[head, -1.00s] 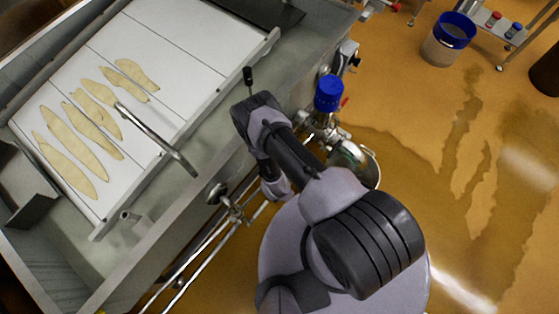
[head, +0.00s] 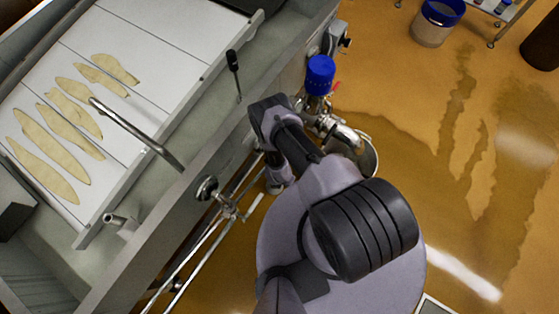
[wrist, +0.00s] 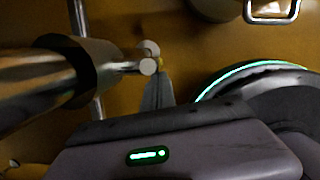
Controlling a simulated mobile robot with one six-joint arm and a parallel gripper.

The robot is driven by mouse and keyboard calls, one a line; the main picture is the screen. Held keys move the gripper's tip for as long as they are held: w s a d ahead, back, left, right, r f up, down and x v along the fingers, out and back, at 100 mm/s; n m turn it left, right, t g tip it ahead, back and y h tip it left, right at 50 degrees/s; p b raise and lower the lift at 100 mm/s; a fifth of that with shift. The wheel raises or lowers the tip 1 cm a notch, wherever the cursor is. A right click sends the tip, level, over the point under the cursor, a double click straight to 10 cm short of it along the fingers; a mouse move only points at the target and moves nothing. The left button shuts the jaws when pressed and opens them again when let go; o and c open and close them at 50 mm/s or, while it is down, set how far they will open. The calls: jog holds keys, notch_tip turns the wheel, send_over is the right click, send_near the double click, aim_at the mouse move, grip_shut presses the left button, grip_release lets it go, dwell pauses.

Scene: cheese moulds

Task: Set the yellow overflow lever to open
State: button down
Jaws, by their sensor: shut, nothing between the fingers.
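In the wrist view my gripper (wrist: 159,72) shows as narrow grey fingers, closed together, with nothing held. A thick steel pipe (wrist: 35,85) with a wide collar comes in from the left. In the head view my arm covers the gripper, and no yellow lever can be made out there.
The steel vat (head: 150,235) with a white board and pale, flat pieces fills the left. Rails and a round fitting (head: 207,188) run along its side. A blue-capped valve (head: 320,75) stands beyond my wrist. A blue-rimmed bucket (head: 437,25) stands on the wet, mostly open floor at right.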

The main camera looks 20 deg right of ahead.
jog(key=shift+w+d+f+b, duration=0.1)
jog(key=shift+w+d+b, duration=0.45)
jog(key=shift+b, duration=0.4)
jog(key=shift+w+a, duration=0.1)
jog(key=shift+a, duration=0.05)
